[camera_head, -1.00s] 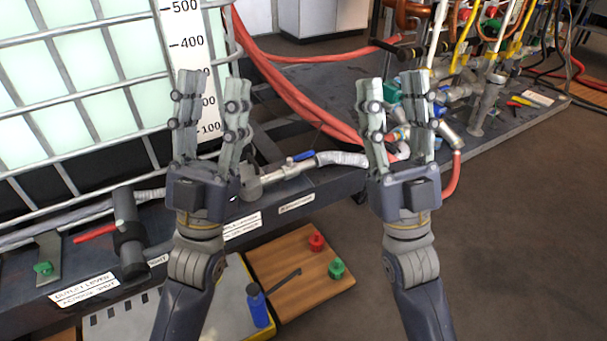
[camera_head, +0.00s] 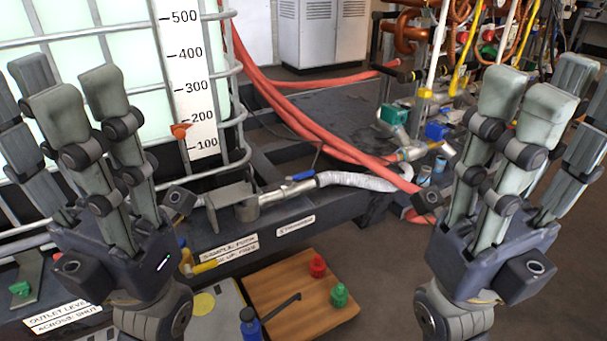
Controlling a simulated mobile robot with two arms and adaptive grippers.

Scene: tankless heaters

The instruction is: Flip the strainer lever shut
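The strainer lever is a small blue handle (camera_head: 303,176) on a metal pipe fitting at the front of the skid. It lies roughly along the pipe, above a white label (camera_head: 295,226) that appears to read "Strainer". A silver-wrapped hose (camera_head: 355,181) runs right from it. My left gripper (camera_head: 65,95) is raised at the left, fingers spread and empty, well away from the lever. My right gripper (camera_head: 525,95) is raised at the right, also spread and empty, and apart from the lever.
A wooden board (camera_head: 275,290) with a red knob (camera_head: 317,266) and a green knob (camera_head: 339,295) lies below the skid. A blue bottle (camera_head: 250,325) stands beside it. Red hoses (camera_head: 300,110) cross behind the lever.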

